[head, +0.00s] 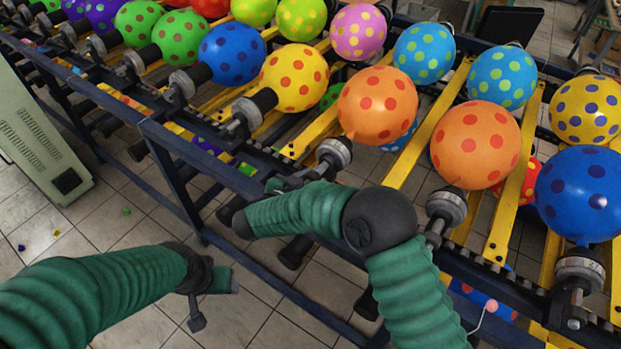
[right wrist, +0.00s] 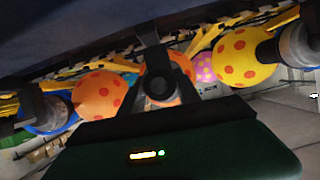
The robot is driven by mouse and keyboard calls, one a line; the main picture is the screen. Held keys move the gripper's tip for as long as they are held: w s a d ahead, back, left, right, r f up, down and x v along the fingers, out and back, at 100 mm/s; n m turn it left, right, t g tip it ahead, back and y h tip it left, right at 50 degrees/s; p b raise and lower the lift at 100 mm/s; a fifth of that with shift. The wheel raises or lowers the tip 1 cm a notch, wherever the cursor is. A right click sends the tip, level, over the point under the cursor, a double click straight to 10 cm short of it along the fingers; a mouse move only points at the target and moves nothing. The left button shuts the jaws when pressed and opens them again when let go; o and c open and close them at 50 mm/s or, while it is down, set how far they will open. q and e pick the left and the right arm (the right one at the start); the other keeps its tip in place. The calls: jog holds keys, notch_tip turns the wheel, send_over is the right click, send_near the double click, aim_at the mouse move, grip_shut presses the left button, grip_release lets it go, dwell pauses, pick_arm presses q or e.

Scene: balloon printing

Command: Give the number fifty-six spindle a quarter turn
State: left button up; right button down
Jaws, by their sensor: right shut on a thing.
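The spindle (head: 334,152) has a grey collar and carries an orange balloon (head: 378,104) with red dots. No number is legible on it. My right gripper (head: 284,184) reaches it from the front, partly hidden by my green forearm, and is shut on its lower part. In the right wrist view the dark spindle (right wrist: 157,75) stands upright at the centre, before its orange balloon (right wrist: 183,66). My left gripper (head: 210,285) hangs at lower left over the floor, apart from the machine; its jaws are too unclear to judge.
Neighbouring spindles (head: 446,206) carry another orange balloon (head: 476,145) on the right and a yellow one (head: 295,78) on the left. Yellow slats (head: 425,137) lie between them. A blue frame rail (head: 215,165) runs along the front. A pale cabinet (head: 38,140) stands at left; tiled floor is open below.

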jog(key=shift+d+f+m+t+y+b, duration=0.1)
jog(key=shift+m+t+y+b, duration=0.4)
jog(key=shift+m, duration=0.5)
jog(key=shift+f+m+y+b, duration=0.1)
jog(key=shift+m+y+b, duration=0.3)
jog(key=shift+m, duration=0.1)
jog(key=m+t+y+b, duration=0.1)
jog(key=m+t+b, duration=0.1)
jog(key=b, duration=0.4)
jog(key=m+t+b, duration=0.1)
jog(key=m+b, duration=0.4)
jog(key=b, duration=0.1)
jog(key=shift+f+t+y, duration=0.2)
jog(key=shift+t+y, duration=0.2)
jog(key=shift+r+m+t+b, duration=0.25)
jog(key=shift+m+b, duration=0.25)
jog(key=shift+b, duration=0.6)
jog(key=c, duration=1.3)
grip_release()
jog(key=o, duration=0.4)
jog(key=shift+w+f, duration=0.1)
jog(key=shift+o, duration=0.2)
